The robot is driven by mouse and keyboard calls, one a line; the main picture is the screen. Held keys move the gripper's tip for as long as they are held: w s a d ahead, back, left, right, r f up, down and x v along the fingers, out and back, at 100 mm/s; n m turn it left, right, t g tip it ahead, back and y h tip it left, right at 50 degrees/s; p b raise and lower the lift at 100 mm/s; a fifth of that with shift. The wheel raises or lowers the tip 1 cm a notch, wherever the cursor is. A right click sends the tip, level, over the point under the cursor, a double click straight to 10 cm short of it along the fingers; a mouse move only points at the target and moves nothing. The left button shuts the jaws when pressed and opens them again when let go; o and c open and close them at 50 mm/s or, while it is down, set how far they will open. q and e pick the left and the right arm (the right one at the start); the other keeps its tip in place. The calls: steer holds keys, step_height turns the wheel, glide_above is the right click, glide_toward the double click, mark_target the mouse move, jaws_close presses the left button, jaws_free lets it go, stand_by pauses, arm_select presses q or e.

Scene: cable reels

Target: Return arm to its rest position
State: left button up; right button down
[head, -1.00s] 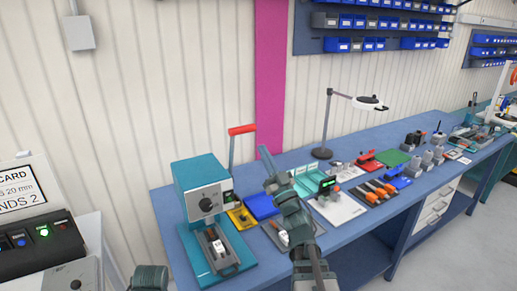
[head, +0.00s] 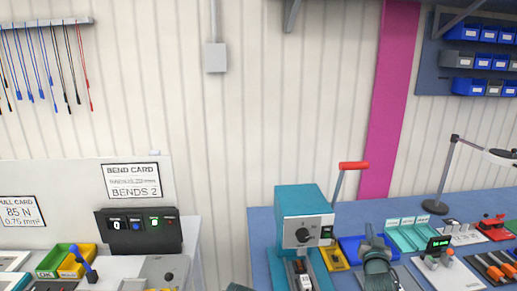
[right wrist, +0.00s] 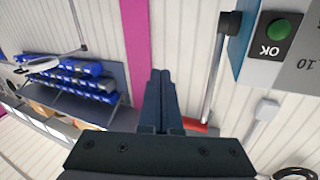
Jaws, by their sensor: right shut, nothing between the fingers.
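My right gripper (head: 369,232) shows at the lower right of the head view, with its arm below it. It stands in front of a blue tray (head: 350,246) and hides part of it. In the right wrist view the two fingers of the right gripper (right wrist: 160,75) lie together, with nothing between them. A teal machine (head: 300,212) with a black knob stands left of it. The machine's red-handled lever (head: 353,166) stands tilted to the right, apart from the gripper in the head view.
A lamp (head: 445,175) stands at the back. A control box (head: 138,232) and bins (head: 72,262) are at left.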

steer(key=s+a+f+n+g+y, duration=0.1)
steer(key=s+a+f+g, duration=0.35)
steer(key=f, duration=0.45)
steer(key=s+a+f+n+g+y, duration=0.1)
steer(key=s+a+f+g+y, duration=0.15)
steer(key=a+f+g, duration=0.5)
steer(key=s+a+f+n+g, duration=0.2)
steer(key=s+a+n, duration=0.1)
steer(key=s+a, duration=0.5)
steer(key=s+a+f+n+g, duration=0.3)
steer(key=s+a, duration=0.5)
steer(key=a, duration=0.1)
steer(key=shift+s+f+g, duration=0.15)
steer(key=shift+s+g, duration=0.15)
arm_select(q)
steer(key=shift+c, duration=0.4)
arm_select(e)
steer(key=shift+d, duration=0.1)
